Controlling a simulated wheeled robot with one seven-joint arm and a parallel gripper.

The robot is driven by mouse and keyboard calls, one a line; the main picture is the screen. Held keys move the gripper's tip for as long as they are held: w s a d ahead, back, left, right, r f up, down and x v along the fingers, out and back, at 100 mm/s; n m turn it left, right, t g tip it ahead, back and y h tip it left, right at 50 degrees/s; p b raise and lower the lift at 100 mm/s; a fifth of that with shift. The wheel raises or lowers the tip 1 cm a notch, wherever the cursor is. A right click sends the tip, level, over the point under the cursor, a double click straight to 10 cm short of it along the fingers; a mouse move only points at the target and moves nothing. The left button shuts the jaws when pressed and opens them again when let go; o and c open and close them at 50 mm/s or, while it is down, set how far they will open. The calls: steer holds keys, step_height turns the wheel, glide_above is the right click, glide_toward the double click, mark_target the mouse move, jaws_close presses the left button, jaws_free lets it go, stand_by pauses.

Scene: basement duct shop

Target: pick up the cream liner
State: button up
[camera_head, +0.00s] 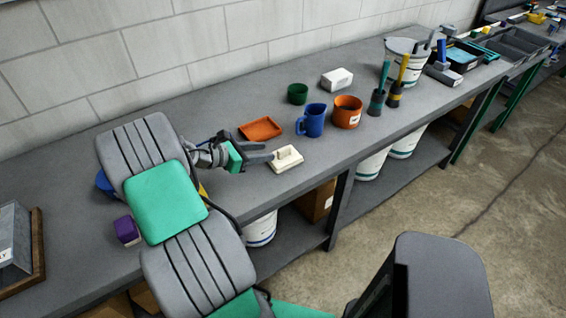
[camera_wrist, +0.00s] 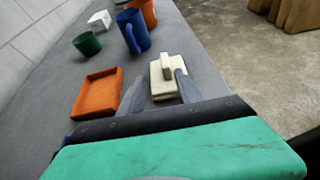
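The cream liner (camera_head: 286,158) is a small flat cream block with a raised handle-like bar on top. It lies on the grey workbench near its front edge. It also shows in the wrist view (camera_wrist: 159,78), just beyond the fingers. My gripper (camera_head: 266,163) is close to the liner's left side in the head view. In the wrist view my gripper (camera_wrist: 158,90) has its two fingers spread apart with a gap between them, and the liner shows in and beyond that gap. I cannot tell whether a finger touches the liner.
An orange tray (camera_head: 261,129), a blue jug (camera_head: 312,121), an orange pot (camera_head: 347,111), a green cup (camera_head: 297,93) and a white block (camera_head: 337,79) stand behind the liner. Brushes in dark holders (camera_head: 376,102) are farther right. The bench's front edge is close to the liner.

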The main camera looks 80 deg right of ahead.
mark_target(284, 152)
steer(key=x, duration=0.2)
steer(key=p+x, duration=0.1)
steer(key=x, duration=0.2)
steer(key=s+x, duration=0.1)
steer(key=x, duration=0.2)
steer(key=shift+a+r, duration=0.1)
steer(key=shift+a, duration=0.35)
jaws_close()
